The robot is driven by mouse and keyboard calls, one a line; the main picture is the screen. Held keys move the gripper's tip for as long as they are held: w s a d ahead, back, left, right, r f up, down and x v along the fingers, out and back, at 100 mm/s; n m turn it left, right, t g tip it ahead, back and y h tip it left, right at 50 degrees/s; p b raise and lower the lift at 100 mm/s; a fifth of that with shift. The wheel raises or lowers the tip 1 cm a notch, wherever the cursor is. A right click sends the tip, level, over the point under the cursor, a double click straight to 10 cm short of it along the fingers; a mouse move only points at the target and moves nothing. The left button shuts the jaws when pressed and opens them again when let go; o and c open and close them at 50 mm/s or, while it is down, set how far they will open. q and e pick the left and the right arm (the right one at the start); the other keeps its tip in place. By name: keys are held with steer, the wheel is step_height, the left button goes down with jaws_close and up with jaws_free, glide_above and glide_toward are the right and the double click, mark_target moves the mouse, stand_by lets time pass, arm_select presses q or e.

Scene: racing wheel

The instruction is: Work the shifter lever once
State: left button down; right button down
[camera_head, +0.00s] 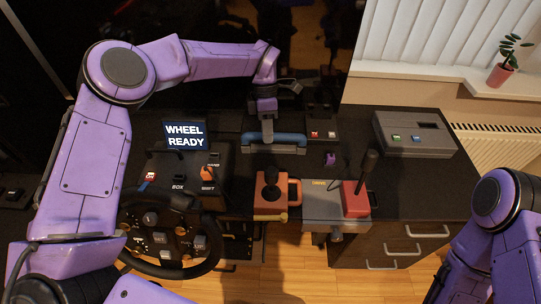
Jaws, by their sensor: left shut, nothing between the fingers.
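A short black-knobbed lever (271,178) rises from an orange base at the front edge of the desk, right of the steering wheel (165,235). A taller black lever (367,168) stands upright from a red base farther right. My left gripper (267,136) is shut and empty. It points down behind the short lever, apart from it, near a blue bar (285,139); whether it touches the bar is unclear. My right arm shows at the lower right, but its gripper is out of view.
A console screen (186,136) reads "WHEEL READY"; an orange switch (207,174) sits below it. A grey box (415,134) with green and blue buttons stands at the back right. A potted plant (502,72) stands on the sill.

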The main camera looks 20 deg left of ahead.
mark_target(271, 183)
arm_select(q)
steer(key=s+f+p, duration=0.1)
steer(key=s+d+f, duration=0.1)
steer(key=s, duration=0.1)
steer(key=s+d+f+p, duration=0.1)
steer(key=shift+s+d+f+p, duration=0.1)
steer(key=shift+s+f+p, duration=0.2)
steer(key=shift+f+p, duration=0.05)
steer(key=shift+s+d+f, duration=0.15)
steer(key=shift+s, duration=0.3)
steer(key=shift+d, duration=0.1)
